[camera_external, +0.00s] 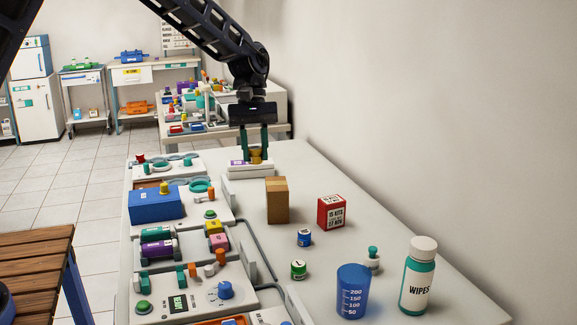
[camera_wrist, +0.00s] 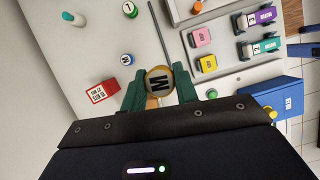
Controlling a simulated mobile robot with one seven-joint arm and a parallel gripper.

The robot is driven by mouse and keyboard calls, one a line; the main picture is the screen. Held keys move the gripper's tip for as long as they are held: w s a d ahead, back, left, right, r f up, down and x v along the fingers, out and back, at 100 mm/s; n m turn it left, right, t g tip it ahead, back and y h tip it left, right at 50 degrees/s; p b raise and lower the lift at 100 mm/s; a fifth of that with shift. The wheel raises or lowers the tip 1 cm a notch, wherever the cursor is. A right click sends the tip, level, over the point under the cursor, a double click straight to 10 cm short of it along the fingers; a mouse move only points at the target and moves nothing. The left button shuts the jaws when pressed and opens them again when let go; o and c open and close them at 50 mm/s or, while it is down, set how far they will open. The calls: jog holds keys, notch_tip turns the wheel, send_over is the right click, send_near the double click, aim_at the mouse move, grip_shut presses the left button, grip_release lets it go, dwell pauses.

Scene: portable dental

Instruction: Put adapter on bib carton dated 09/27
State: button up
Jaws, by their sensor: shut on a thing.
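My gripper (camera_external: 257,150) is over the far part of the long bench, pointing down. Its green fingers are shut on a round yellow piece (camera_external: 256,155), which looks like the adapter. No 09/27 date is readable, so I cannot tell which is the bib carton.
A blue box (camera_external: 156,205) and several coloured parts stand on panels along the bench's left side. Small blue (camera_external: 304,237) and green (camera_external: 298,270) jars, a blue measuring cup (camera_external: 352,292) and a wipes bottle (camera_external: 418,277) stand nearer. The bench's far right is clear.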

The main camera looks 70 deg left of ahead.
notch_tip(320, 180, up, 9)
jog(key=n, duration=0.2)
send_over(278, 185)
jog(key=a, duration=0.1)
jog(key=shift+t, duration=0.3)
jog(key=f, duration=2)
jog(key=shift+a, duration=0.25)
jog(key=shift+f, duration=0.1)
jog(key=o, duration=1)
jog(key=shift+c, duration=0.2)
jog(key=v, duration=1.2)
